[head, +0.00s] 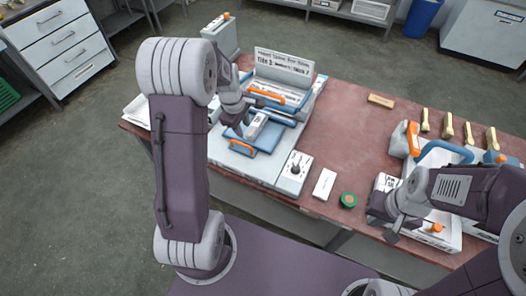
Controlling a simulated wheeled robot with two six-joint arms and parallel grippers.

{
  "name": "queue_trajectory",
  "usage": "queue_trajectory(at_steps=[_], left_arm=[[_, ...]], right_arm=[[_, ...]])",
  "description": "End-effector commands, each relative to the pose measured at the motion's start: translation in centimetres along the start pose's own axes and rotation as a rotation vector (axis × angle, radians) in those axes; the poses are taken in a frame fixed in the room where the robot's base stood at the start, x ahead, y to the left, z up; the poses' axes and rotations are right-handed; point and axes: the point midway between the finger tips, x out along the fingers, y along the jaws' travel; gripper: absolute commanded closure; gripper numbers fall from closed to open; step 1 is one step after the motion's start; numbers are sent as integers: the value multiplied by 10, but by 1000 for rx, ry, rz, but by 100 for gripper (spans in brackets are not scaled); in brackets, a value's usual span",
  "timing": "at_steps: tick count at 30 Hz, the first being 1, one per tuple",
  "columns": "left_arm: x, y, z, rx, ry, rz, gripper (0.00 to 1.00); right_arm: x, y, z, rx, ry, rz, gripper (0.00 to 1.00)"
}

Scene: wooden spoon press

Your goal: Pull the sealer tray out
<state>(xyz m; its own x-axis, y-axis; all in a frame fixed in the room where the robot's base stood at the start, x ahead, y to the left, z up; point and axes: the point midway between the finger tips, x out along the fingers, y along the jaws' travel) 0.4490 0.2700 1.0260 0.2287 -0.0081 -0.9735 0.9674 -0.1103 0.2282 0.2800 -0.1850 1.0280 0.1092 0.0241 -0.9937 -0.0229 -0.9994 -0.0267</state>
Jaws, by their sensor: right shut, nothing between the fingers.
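The sealer (226,156) is a white machine with blue parts on the left half of the red-brown table. Its upright sign panel (284,66) carries printed text, and an orange bar (267,97) lies below it. The sealer tray (264,140) looks like the blue part at the front with an orange handle (243,147). My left gripper (240,122) is over the sealer, just behind the orange handle; its arm hides part of the machine, and its finger gap is unclear. My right gripper (391,235) is shut and empty at the table's front right.
A white box (324,184) and a green round item (348,199) sit at the front edge. A wooden block (381,100) lies at the back. Several wooden spoons (448,125) stand beside a blue-handled press (445,150) at right. The table's middle is clear.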

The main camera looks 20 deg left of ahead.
Motion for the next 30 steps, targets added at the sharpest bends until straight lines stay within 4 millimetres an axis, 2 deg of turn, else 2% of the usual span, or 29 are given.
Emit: queue_trajectory(at_steps=[1,3,7,10,18,21,24,30], left_arm=[[9,-8,-6,-20,-2,-18,67],[13,-13,-12,-35,-3,-28,67],[13,-14,-13,-39,-2,-29,67],[23,-15,-12,-38,-4,-32,67],[78,-17,-12,-36,-3,-33,67],[92,-16,-12,-37,-3,-30,67],[100,-17,-12,-35,-3,-30,67],[102,-16,-12,-35,-2,-28,67]], right_arm=[[3,0,0,0,1,0,100],[3,0,0,0,1,0,100],[3,0,0,0,1,0,100],[2,0,0,0,1,0,100],[0,0,0,0,1,0,100],[-1,0,0,0,1,0,100],[-1,0,0,0,1,0,100],[-1,0,0,0,1,0,100]])
